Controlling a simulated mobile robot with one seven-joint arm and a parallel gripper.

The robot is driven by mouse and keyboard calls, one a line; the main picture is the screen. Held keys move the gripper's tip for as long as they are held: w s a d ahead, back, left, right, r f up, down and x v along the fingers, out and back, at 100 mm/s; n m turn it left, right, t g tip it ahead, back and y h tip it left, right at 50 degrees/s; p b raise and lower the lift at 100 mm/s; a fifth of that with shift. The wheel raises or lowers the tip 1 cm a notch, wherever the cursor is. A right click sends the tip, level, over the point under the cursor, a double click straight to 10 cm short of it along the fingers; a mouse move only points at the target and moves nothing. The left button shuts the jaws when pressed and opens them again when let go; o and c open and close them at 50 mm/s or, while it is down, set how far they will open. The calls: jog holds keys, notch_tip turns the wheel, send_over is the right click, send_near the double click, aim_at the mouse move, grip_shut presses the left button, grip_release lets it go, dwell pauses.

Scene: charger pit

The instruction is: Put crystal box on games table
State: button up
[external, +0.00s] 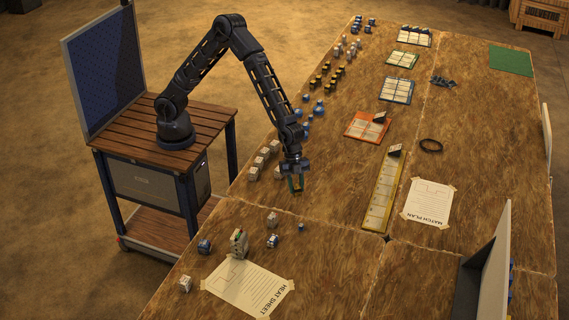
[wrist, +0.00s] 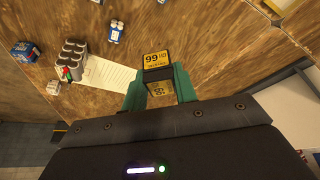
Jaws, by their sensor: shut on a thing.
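My gripper (external: 295,186) is shut on a small dark box with a yellow face marked "99", which I take to be the crystal box (wrist: 156,60). In the wrist view the box sits between the two green fingers (wrist: 160,88), with a second yellow face lower down. In the external view the box is small and partly covered by the fingers, over the near-left part of a large wooden table (external: 330,225). The gap between box and tabletop is hard to judge. I cannot tell whether this table is the games table.
A taped heat sheet (external: 250,289) lies on the table's near end, with a grey multi-pack (external: 239,243) at its edge. Pale blocks (external: 262,162) stand left of my gripper. A yellow strip (external: 382,195) lies to the right. An upright panel (external: 484,265) stands at the near right.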

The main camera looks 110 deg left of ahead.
jog(key=w+a+n+t+y, duration=0.15)
jog(key=a+n, duration=0.45)
jog(key=a, duration=3)
jog(key=s+a+n+y, duration=0.15)
jog(key=s+a, duration=0.45)
jog(key=a, duration=0.8)
jog(key=s+a+n+y, duration=0.1)
jog(key=s+a+n, duration=0.35)
jog(key=a, duration=1.05)
jog(key=shift+m, duration=0.6)
jog(key=f, duration=0.6)
jog(key=s+f, duration=0.1)
jog(key=f, duration=1.3)
jog(key=shift+s, duration=0.2)
jog(key=o, duration=0.5)
jog(key=shift+f, duration=0.1)
jog(key=o, duration=0.4)
jog(key=shift+o, duration=0.2)
